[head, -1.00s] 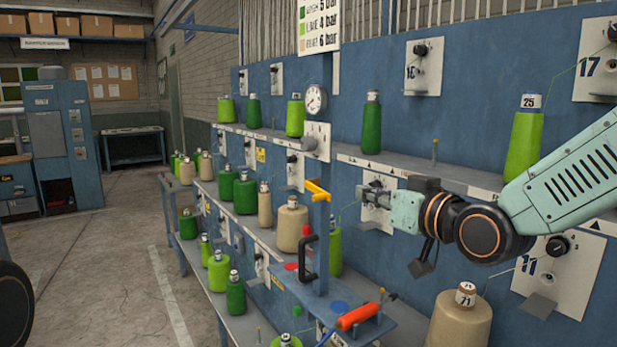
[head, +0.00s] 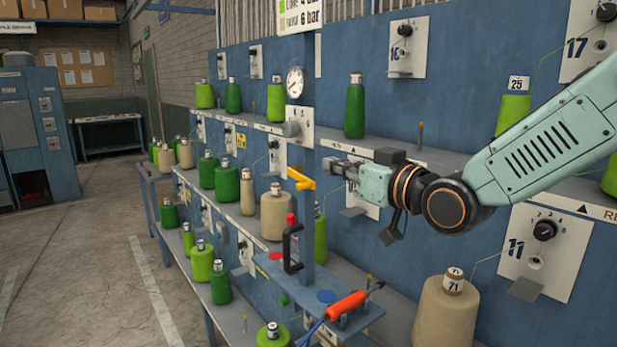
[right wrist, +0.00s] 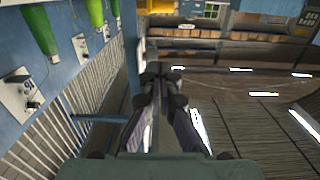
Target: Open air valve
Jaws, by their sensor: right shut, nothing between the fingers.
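No part is plainly marked as the air valve. The lever cannot be made out there. My left gripper is not in view.
A blue rack with green and beige yarn cones stands along the wall. A beige cone (head: 444,312) stands below my right arm. A black handle (head: 292,249) and an orange-handled tool (head: 346,305) are near the post. The floor (head: 90,280) at left is clear.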

